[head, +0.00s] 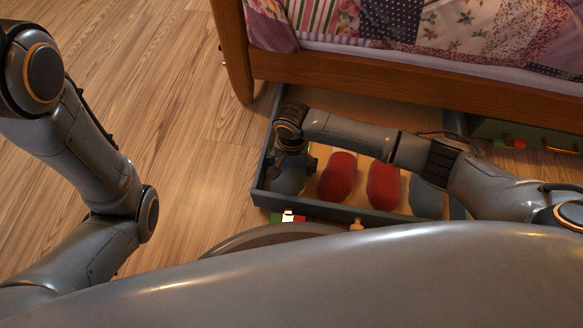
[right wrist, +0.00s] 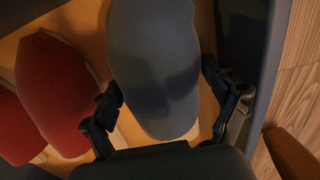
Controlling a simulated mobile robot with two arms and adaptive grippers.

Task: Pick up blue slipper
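A blue slipper (head: 287,182) lies at the left end of the open drawer (head: 259,185) under the bed, partly covered by my right gripper (head: 293,160). In the right wrist view the blue slipper (right wrist: 153,50) lies between the two fingers of my right gripper (right wrist: 162,88), one on each side. The fingers look open, with gaps to the slipper. A second blue slipper (head: 427,199) lies further right in the drawer, partly under my right arm. My left arm shows at the left, but its gripper is out of view.
Two red slippers, a left one (head: 337,177) and a right one (head: 383,186), lie between the blue ones. The drawer wall stands close beside my right gripper. The wooden bed rail (head: 400,82) runs above the drawer's back. The wooden floor (head: 130,50) at the left is clear.

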